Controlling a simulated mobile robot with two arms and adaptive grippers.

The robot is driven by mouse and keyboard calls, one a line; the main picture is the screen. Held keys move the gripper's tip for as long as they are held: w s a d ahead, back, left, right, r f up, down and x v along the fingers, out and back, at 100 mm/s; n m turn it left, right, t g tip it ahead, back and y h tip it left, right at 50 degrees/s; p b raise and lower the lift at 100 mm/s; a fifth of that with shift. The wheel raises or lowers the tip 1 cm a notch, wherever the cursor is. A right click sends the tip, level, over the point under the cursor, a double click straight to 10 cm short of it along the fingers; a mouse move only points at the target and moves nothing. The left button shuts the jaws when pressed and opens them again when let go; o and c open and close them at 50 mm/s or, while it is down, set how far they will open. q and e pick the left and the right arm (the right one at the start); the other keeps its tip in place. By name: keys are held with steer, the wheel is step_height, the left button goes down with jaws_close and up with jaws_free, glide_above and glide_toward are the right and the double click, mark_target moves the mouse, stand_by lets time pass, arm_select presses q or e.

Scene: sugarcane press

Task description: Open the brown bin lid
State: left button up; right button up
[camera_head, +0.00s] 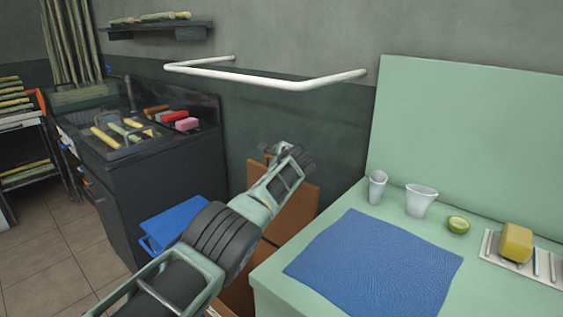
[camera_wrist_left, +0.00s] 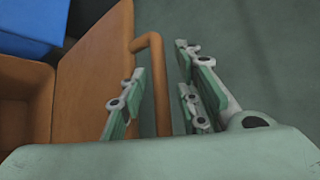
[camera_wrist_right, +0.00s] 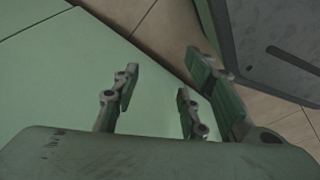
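The brown bin (camera_wrist_left: 22,100) is at the left of the left wrist view, and part of its hollow inside shows. Its lid (camera_wrist_left: 95,85) stands raised, with a bar handle (camera_wrist_left: 160,85) on its side. In the head view the lid (camera_head: 298,205) stands steeply near the dark wall, partly hidden by my left arm. My left gripper (camera_head: 285,156) is at the lid's top; in the wrist view its fingers (camera_wrist_left: 160,100) are apart with the handle between them. Whether they touch it is unclear. My right gripper (camera_wrist_right: 165,100) is open and empty, beside a pale green surface.
A blue bin (camera_head: 175,222) is left of the brown one. The green counter (camera_head: 275,280) at right holds a blue mat (camera_head: 375,265), two cups (camera_head: 421,200), a cut lime (camera_head: 458,225) and a yellow sponge (camera_head: 516,243). A white rail (camera_head: 290,84) juts from the wall above.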

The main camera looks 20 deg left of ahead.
arm_select(q)
steer(key=shift+d, duration=0.15)
steer(key=shift+s+d+r, duration=0.25)
steer(key=shift+s+d, duration=0.05)
steer(key=shift+s, duration=0.1)
steer(key=shift+s+d+r, duration=0.1)
steer(key=shift+s+r, duration=0.2)
steer(key=shift+s, duration=0.4)
steer(key=v, duration=0.9)
steer(key=shift+s, duration=0.15)
